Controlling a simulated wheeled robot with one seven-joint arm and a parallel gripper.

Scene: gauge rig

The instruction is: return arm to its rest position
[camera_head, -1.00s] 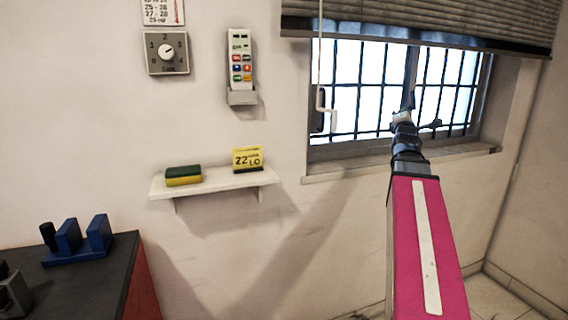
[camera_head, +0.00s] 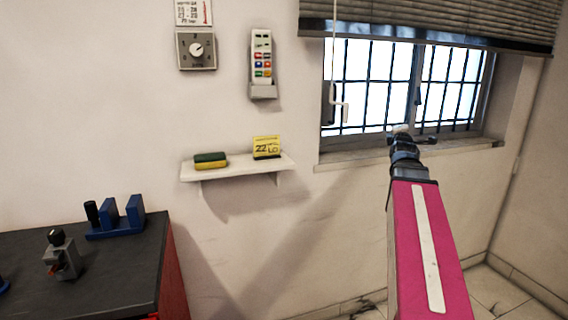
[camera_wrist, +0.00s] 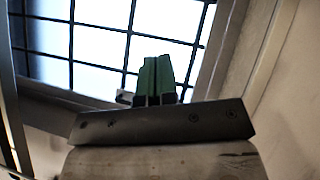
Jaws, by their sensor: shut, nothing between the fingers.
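My arm, with a pink link, reaches out on the right side of the head view, in front of the window (camera_head: 400,88). My gripper (camera_head: 400,130) is at its far end, small in the head view, just below the window's barred panes. In the wrist view my gripper (camera_wrist: 155,72) shows as two green fingertips side by side, shut with nothing between them. The window bars (camera_wrist: 128,45) are behind the fingertips there. My gripper appears to hold nothing and touch nothing.
A wall shelf (camera_head: 240,170) holds a sponge (camera_head: 210,160) and a yellow card (camera_head: 266,147). A dial (camera_head: 196,49) and a remote in a holder (camera_head: 262,65) are on the wall. A dark-topped bench (camera_head: 120,265) with a blue rack (camera_head: 117,220) stands left.

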